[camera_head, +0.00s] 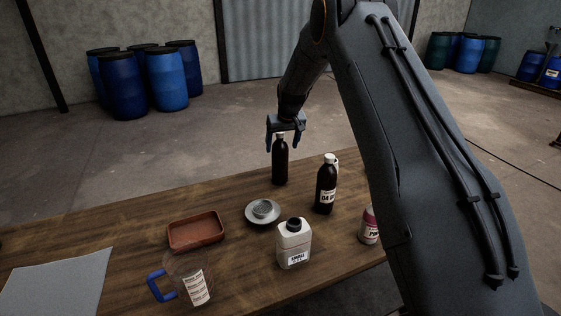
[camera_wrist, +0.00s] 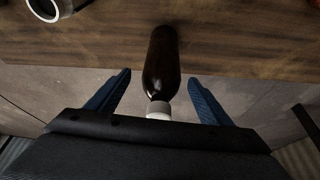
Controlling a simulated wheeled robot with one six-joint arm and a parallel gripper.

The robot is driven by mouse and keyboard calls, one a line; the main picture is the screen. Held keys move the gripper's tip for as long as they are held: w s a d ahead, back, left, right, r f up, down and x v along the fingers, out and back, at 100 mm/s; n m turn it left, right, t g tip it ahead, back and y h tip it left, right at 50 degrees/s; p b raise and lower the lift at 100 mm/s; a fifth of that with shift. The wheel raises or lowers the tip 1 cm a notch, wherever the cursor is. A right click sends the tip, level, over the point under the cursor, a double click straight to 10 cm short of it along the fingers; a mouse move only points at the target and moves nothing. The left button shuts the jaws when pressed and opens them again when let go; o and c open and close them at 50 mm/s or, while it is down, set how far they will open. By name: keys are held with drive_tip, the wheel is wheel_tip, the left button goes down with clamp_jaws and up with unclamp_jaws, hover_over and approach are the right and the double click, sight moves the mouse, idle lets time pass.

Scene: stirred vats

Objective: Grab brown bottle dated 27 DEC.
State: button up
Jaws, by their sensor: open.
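A dark brown bottle (camera_head: 280,167) stands upright near the far edge of the table; no label on it shows. My gripper (camera_head: 283,146) is above it, fingers open on either side of its neck. In the wrist view, the bottle (camera_wrist: 161,60) with a white cap (camera_wrist: 158,110) lies between the spread blue fingers (camera_wrist: 158,82), with gaps on both sides. A second dark brown bottle (camera_head: 325,188) with a white cap stands to the right and nearer; its label partly reads "04 F". The date 27 DEC is not readable on either bottle.
On the wooden table (camera_head: 130,222) are a white labelled jug (camera_head: 293,247), a saucer with a metal cup (camera_head: 263,211), a reddish tray (camera_head: 196,231), a clear blue-handled pitcher (camera_head: 190,280), a pink-labelled jar (camera_head: 369,227) and a grey sheet (camera_head: 58,287). Blue drums (camera_head: 165,80) stand behind.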

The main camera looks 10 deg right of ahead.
drive_tip(key=shift+p+x, duration=0.95)
drive_tip(key=shift+x, duration=1.25)
drive_tip(key=shift+w+a, duration=0.1)
drive_tip(key=shift+a, duration=0.1)
clamp_jaws()
